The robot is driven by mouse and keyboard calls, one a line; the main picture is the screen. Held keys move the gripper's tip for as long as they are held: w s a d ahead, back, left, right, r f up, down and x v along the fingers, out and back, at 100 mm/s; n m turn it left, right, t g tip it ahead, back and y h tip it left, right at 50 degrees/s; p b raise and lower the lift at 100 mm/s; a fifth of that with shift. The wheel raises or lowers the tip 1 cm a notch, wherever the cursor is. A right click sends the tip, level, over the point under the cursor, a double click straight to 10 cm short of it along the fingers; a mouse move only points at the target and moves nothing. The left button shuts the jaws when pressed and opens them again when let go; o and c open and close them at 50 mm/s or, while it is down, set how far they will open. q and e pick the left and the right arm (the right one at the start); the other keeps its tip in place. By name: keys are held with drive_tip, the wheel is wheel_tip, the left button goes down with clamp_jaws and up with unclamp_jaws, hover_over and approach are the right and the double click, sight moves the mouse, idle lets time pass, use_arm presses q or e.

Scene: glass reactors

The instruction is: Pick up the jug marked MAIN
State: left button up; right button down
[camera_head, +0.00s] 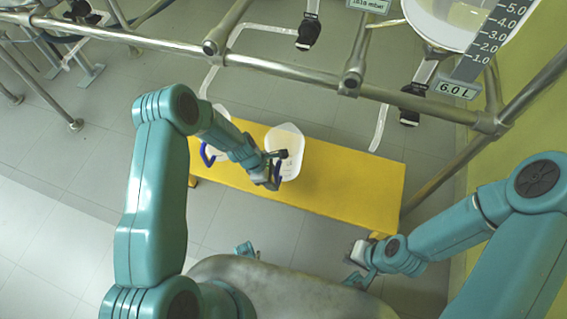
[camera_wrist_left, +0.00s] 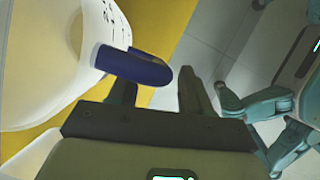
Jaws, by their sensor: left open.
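A white jug (camera_head: 287,139) stands on the yellow bench. Its blue handle (camera_wrist_left: 135,66) and black marks on its wall show in the left wrist view, but I cannot read the marks. A second whitish jug (camera_head: 217,145) with a blue handle is to its left, partly hidden by my left arm. I cannot tell which is marked MAIN. My left gripper (camera_head: 275,168) is open at the first jug's handle. In the left wrist view the handle crosses one fingertip and reaches into the gap. My right gripper (camera_head: 360,258) is low at right, away from the jugs; its jaws are unclear.
The yellow bench (camera_head: 350,185) is bare to the right of the jugs. A metal rail (camera_head: 290,70) runs behind and above it. A glass vessel (camera_head: 450,20) and a scale plate marked 6.0 L (camera_head: 455,89) are at upper right. Grey tiled floor surrounds the bench.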

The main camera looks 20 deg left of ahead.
use_arm(q)
drive_tip(key=shift+d+f, duration=0.2)
drive_tip(key=shift+f, duration=0.35)
drive_tip(key=shift+r, duration=0.1)
drive_tip(key=shift+w, duration=0.1)
clamp_jaws()
drive_tip(key=shift+r, duration=0.1)
